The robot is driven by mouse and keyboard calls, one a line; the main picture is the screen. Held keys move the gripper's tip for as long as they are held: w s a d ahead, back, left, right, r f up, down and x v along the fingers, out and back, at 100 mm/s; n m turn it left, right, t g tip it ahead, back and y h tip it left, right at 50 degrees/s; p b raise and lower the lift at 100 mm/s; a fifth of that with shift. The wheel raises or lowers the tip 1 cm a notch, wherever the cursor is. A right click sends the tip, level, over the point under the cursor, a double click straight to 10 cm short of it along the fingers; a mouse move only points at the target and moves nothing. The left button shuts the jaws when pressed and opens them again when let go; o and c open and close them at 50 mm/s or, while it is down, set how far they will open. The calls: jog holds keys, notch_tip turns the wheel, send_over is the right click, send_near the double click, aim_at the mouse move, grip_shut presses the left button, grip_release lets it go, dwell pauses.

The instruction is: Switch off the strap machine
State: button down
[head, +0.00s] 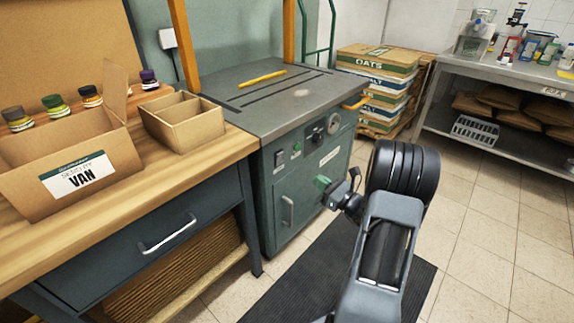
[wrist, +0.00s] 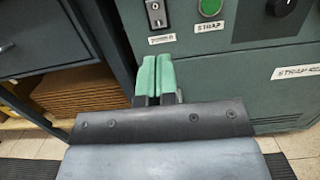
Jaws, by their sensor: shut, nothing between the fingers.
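The strap machine (head: 305,183) is a green-grey cabinet with a slotted metal top and an orange arch. On its front, a small switch (head: 279,157) sits at the left, beside a green button and a black knob. The wrist view shows the switch (wrist: 155,14) on a dark plate with a small label below, the green button (wrist: 210,7) labelled STRAP, and the knob (wrist: 281,5). The switch's on or off position is too small to tell. My gripper (head: 322,183), with green fingertips, is shut and empty. In the wrist view the fingertips (wrist: 154,62) appear below the switch, apart from it.
A wooden bench (head: 205,160) with an open carton (head: 110,160), a divided box (head: 185,122) and jars stands left of the machine. Stacked sacks (head: 375,62) and a steel table (head: 480,65) stand behind at right. Floor at right is clear.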

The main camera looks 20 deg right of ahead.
aim_at(282, 155)
jog(key=b+x, duration=0.3)
jog(key=x, duration=1.1)
jog(key=shift+a+b, duration=0.15)
jog(key=shift+b, duration=0.25)
